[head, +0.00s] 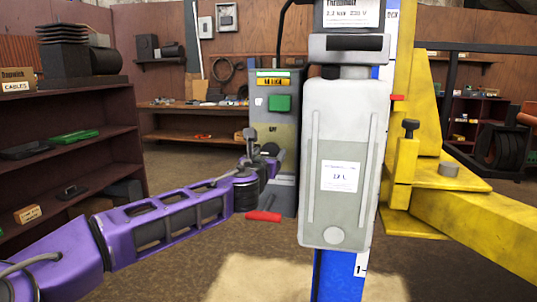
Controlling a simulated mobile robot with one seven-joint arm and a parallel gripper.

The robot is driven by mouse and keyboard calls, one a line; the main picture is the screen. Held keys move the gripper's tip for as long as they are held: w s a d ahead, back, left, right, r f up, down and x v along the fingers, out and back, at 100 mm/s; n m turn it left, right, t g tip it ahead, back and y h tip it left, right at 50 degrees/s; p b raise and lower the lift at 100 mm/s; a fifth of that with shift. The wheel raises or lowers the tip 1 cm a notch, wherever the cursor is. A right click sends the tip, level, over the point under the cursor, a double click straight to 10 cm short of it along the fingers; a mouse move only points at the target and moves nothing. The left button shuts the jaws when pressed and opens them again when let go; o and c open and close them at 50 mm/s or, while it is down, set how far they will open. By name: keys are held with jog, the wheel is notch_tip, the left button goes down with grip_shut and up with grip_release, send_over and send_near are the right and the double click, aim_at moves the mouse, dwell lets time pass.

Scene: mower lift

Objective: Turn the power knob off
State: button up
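A grey control cabinet (285,190) stands in the middle, with a yellow label (273,82) near its top and a green block (279,103) below that. Lettering that looks like "UP" shows under the green block. I cannot make out a power knob for certain; my gripper covers part of the cabinet's front. My purple arm reaches in from the lower left. My gripper (268,152) is at its end, in front of the cabinet's middle, below the green block. Its fingers are small and dark, so I cannot tell their opening or whether they touch anything.
A blue lift post (340,275) carrying a grey tank (345,150) stands close, right of the cabinet. Yellow lift arms (480,215) fill the right. A brown shelf (70,130) stands left. A red-handled object (263,216) shows low before the cabinet.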

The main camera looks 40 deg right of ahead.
jog(key=c, duration=0.9)
jog(key=shift+m, duration=0.3)
jog(key=m, duration=0.3)
jog(key=shift+m, duration=0.3)
jog(key=m, duration=0.4)
jog(key=shift+s+d+m+p, duration=0.1)
jog(key=shift+d+m+p, duration=0.05)
jog(key=shift+m+p, duration=0.15)
jog(key=m, duration=0.4)
jog(key=shift+f, duration=0.1)
jog(key=shift+s+f+m+p, duration=0.15)
jog(key=shift+m+p, duration=0.2)
jog(key=shift+m, duration=2.15)
